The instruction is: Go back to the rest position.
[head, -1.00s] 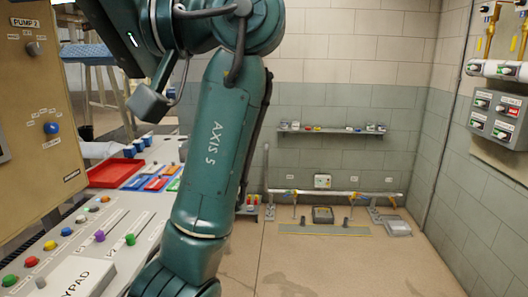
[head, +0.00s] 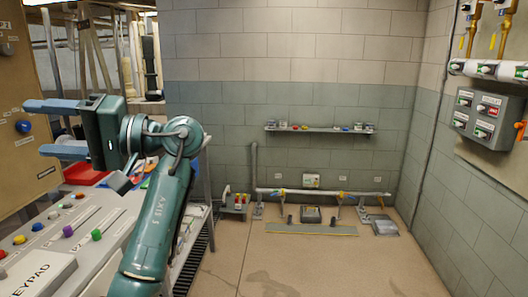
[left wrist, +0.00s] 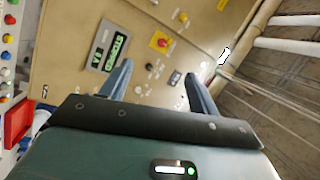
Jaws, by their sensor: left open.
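My left gripper (head: 37,128) is at the left of the head view, with its two blue-grey fingers pointing left towards the tan pump panel (head: 30,178). The fingers are spread apart and nothing is between them. In the left wrist view the open fingers (left wrist: 159,70) point at the panel face (left wrist: 185,15), which has a green display (left wrist: 108,48) and a red knob on a yellow plate (left wrist: 161,41). My green left arm rises from the bottom of the head view, in front of the console. My right gripper is not in view.
The console (head: 100,212) with coloured knobs and a keypad (head: 38,275) lies below my left gripper. A red tray (head: 85,174) is partly hidden behind the gripper. Valve pipes and a grey switch box (head: 484,118) are on the right wall. The middle floor is clear.

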